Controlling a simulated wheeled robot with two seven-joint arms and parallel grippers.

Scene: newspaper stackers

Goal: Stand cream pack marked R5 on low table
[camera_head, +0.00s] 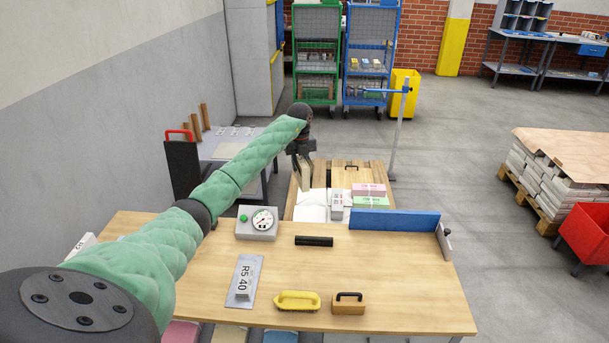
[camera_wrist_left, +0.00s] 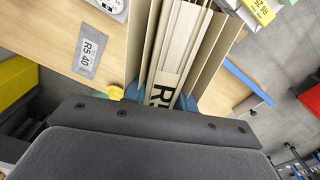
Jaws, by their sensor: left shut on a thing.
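My left gripper (camera_head: 302,157) is shut on a cream pack (camera_head: 305,178) and holds it beyond the far edge of the wooden bench. In the left wrist view the cream pack (camera_wrist_left: 176,45) fills the space between the finger pads, and a black mark starting with R (camera_wrist_left: 162,90) shows on its end, partly hidden. A lower wooden-topped table (camera_head: 345,172) stands behind the bench. It carries white, grey, pink (camera_head: 368,189) and green (camera_head: 370,202) packs near the held pack. Whether the held pack touches anything is not clear. My right gripper is not in view.
The bench (camera_head: 370,270) carries a dial gauge (camera_head: 262,221), a black bar (camera_head: 314,241), an R5 40 plate (camera_head: 243,278), a yellow-handled tool (camera_head: 298,300) and a blue fence (camera_head: 395,219). A grey table (camera_head: 222,150) stands left. A thin post (camera_head: 398,130) rises at the right.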

